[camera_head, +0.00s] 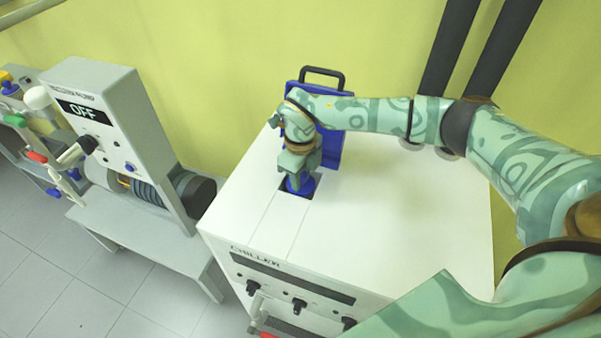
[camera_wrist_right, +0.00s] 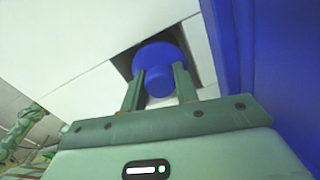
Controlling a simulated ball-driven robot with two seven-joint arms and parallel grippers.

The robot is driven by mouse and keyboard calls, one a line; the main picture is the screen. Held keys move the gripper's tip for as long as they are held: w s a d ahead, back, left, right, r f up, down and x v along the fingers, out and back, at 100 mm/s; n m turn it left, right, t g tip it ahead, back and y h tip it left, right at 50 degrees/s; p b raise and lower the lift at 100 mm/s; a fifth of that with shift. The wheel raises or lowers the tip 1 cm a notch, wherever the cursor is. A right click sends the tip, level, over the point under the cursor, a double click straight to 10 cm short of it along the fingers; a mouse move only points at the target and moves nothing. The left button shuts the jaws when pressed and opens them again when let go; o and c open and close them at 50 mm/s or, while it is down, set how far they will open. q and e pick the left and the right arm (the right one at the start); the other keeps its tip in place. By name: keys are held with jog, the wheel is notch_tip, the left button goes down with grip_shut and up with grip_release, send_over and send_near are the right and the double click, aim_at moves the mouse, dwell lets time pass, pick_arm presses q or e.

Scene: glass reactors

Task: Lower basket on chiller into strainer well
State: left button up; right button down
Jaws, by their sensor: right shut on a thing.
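The white chiller (camera_head: 400,225) stands in the middle of the head view, with a dark square well (camera_head: 287,190) open in its top. My right gripper (camera_head: 299,180) points down over the well and is shut on a blue round part, the basket (camera_head: 304,188). In the right wrist view the two fingers (camera_wrist_right: 158,88) of this gripper sit on either side of the blue knob of the basket (camera_wrist_right: 155,53). The wider blue disc lies over the well opening (camera_wrist_right: 122,64). How deep the basket sits is hidden. My left gripper is not in view.
A blue case-like part (camera_head: 331,150) with a black handle (camera_head: 323,72) stands on the chiller right behind the well, close to my right gripper. A grey pump unit (camera_head: 110,120) reading OFF stands to the left. The chiller's right top is clear below my arm.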

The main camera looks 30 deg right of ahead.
jog(key=shift+f, duration=0.15)
jog(key=c, duration=1)
grip_release()
notch_tip(320, 180, up, 16)
jog(key=p, duration=0.2)
jog(key=shift+r, duration=0.2)
